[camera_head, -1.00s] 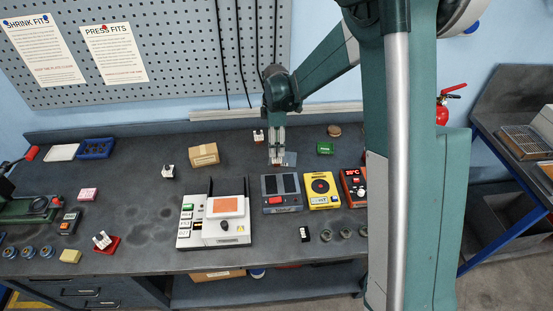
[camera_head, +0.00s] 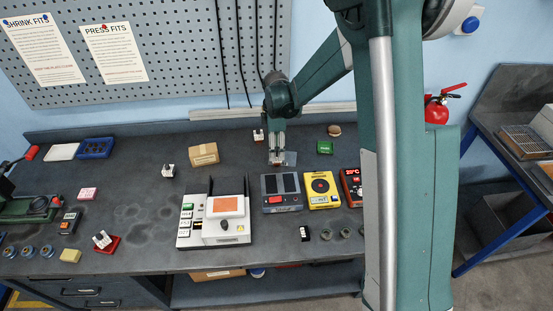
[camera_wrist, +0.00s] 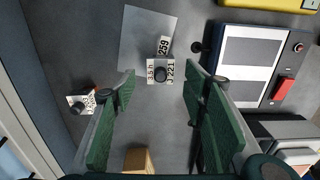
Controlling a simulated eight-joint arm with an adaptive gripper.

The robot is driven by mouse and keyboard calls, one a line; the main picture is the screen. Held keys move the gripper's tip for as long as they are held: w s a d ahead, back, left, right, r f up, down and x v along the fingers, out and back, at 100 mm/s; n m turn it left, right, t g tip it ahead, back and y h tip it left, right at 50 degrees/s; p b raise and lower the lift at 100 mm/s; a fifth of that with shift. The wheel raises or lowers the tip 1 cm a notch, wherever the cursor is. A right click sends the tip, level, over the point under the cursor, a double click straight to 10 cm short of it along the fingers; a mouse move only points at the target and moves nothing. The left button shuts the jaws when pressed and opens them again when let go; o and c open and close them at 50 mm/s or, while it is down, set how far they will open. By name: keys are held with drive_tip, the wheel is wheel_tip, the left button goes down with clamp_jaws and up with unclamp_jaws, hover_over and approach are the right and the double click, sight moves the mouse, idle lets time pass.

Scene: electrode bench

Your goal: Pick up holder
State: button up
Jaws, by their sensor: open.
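My gripper (camera_head: 277,152) is open and points down at the back middle of the bench. In the wrist view its two green fingers (camera_wrist: 160,88) stand apart, one on each side of a small white holder (camera_wrist: 153,77). This holder has a dark round knob on top and printed labels, one reading 3.5 h. No contact between fingers and holder is visible. A second white holder (camera_wrist: 81,102) stands to the left in the wrist view, outside the fingers. Other white holders stand at mid-bench (camera_head: 168,171) and on a red base (camera_head: 102,240) at the front left.
A grey sheet (camera_wrist: 145,35) lies beside the holder. A cardboard box (camera_head: 204,154) is to the left, a green block (camera_head: 325,148) to the right.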

drive_tip(key=shift+d+f, duration=0.1)
drive_tip(key=shift+f, duration=2.5)
drive_tip(key=shift+c, duration=0.5)
drive_tip(key=c, duration=1.2)
drive_tip(key=shift+c, duration=0.2)
drive_tip(key=shift+r, duration=0.2)
drive_tip(key=shift+r, duration=4.85)
